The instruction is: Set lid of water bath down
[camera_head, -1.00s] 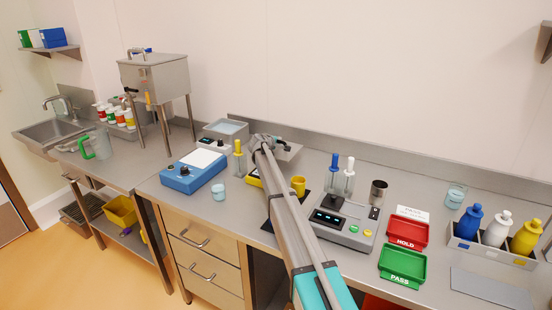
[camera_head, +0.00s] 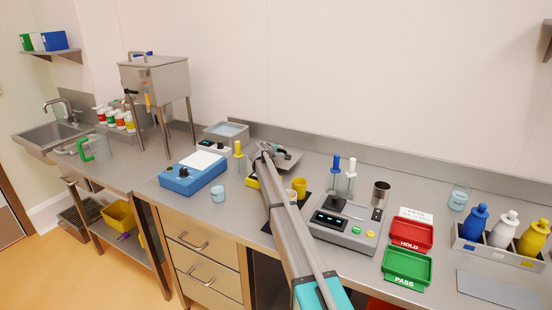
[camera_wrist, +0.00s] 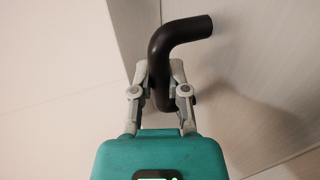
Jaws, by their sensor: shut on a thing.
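The water bath (camera_head: 227,134) stands open at the back of the bench, with pale blue water showing inside. Its grey metal lid (camera_head: 290,160) is to the right of the bath, low over the bench near the back wall; I cannot tell whether it touches the bench. My gripper (camera_head: 264,150) is at the lid's left side, partly hidden by my arm. In the wrist view my gripper (camera_wrist: 163,78) is shut on the lid's black bent handle (camera_wrist: 170,45), which sticks out past the fingertips.
A yellow-capped bottle (camera_head: 239,158) and a blue device (camera_head: 193,173) stand left of my arm. Steel backsplash (camera_head: 320,147) runs behind.

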